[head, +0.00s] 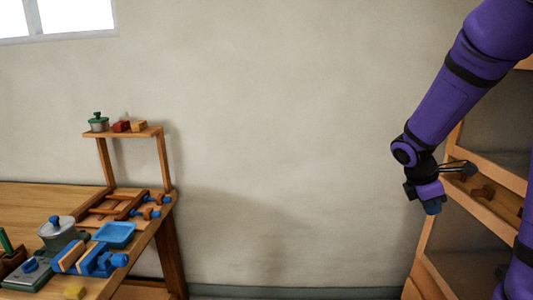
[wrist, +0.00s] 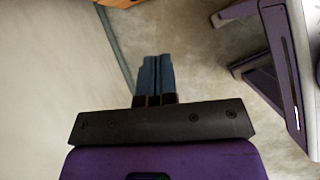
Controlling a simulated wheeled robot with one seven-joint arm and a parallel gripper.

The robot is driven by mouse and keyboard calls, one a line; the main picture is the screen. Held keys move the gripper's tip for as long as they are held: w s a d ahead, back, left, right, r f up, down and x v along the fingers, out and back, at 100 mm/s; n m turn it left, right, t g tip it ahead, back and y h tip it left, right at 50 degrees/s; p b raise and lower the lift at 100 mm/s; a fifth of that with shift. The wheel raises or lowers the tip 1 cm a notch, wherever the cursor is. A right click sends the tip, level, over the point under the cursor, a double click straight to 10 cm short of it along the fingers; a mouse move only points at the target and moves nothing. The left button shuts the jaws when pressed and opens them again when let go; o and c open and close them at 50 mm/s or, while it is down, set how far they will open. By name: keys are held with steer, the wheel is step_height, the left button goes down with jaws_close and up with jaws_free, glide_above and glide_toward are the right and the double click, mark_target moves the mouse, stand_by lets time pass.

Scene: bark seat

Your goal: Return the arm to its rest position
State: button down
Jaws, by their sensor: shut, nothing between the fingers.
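My purple arm (head: 440,110) comes in from the upper right in the head view and bends at a dark joint. My gripper (head: 433,208) hangs at its end, fingers pointing down, in front of the wall and beside the wooden shelf. In the wrist view my gripper (wrist: 155,75) shows two blue-grey fingers side by side, shut with nothing between them. The floor lies below and beyond the fingertips. No object touches the gripper.
A wooden workbench (head: 40,195) stands at the left with a pot (head: 58,232), a blue tray (head: 114,234) and a blue clamp-like tool (head: 95,262). A wooden shelf unit (head: 485,205) is close at the right. Bare wall (head: 280,130) lies between them.

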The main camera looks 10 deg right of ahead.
steer(key=s+a+r+m+t+y, duration=0.2)
steer(key=s+a+r+m, duration=0.4)
steer(key=a, duration=0.5)
steer(key=s+a+r+m+t+y, duration=0.3)
steer(key=s+a+r+m+t, duration=0.1)
steer(key=s+a+r+m, duration=0.3)
steer(key=shift+s+a+r+t+y, duration=0.3)
steer(key=shift+s+a+r, duration=0.85)
steer(key=shift+s+a, duration=0.7)
steer(key=shift+w+a, duration=0.15)
